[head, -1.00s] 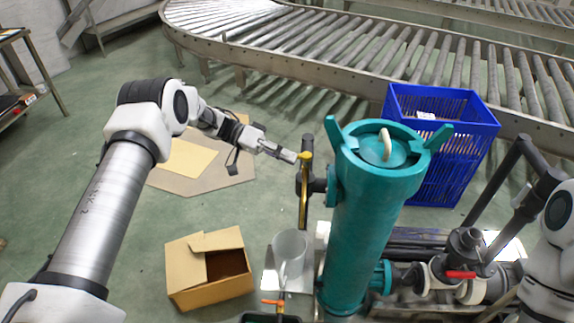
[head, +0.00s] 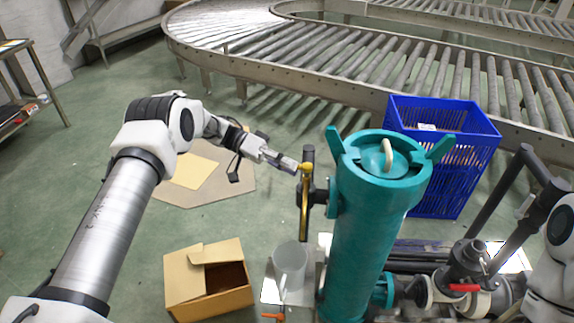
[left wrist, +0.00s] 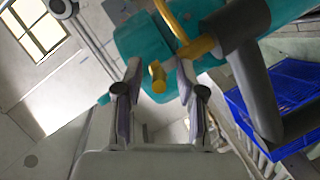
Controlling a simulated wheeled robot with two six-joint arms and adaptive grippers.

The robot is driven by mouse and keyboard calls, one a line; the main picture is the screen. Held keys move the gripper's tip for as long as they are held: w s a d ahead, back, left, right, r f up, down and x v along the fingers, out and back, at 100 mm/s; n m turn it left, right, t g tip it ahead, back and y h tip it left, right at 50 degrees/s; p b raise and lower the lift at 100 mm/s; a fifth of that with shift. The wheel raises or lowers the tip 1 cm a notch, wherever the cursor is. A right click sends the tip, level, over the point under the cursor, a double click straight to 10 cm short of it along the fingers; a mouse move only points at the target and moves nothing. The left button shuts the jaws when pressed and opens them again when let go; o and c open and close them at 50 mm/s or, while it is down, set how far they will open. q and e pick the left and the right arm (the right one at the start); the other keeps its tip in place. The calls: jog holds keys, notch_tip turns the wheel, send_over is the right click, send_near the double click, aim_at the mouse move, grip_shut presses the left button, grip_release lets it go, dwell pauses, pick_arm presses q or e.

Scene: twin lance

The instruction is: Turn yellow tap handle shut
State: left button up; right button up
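The yellow tap handle (head: 306,167) sits at the upper part of a dark valve beside the tall teal cylinder (head: 375,220), with a yellow tube running down below it. In the left wrist view the yellow handle (left wrist: 157,77) appears between the two fingers, with gaps on both sides. My left gripper (head: 292,165) comes from the left with its tips at the handle. In the left wrist view the gripper (left wrist: 157,88) is open; I cannot tell whether either finger touches the handle. My right arm shows at the right edge; its gripper is not seen.
A clear jug (head: 289,265) stands below the tap. An open cardboard box (head: 190,295) is to its left. A blue crate (head: 455,150) stands behind the cylinder, before a roller conveyor (head: 330,70). Red-handled piping (head: 464,288) is at the lower right.

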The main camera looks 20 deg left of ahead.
pick_arm(q)
jog(key=v, duration=1.2)
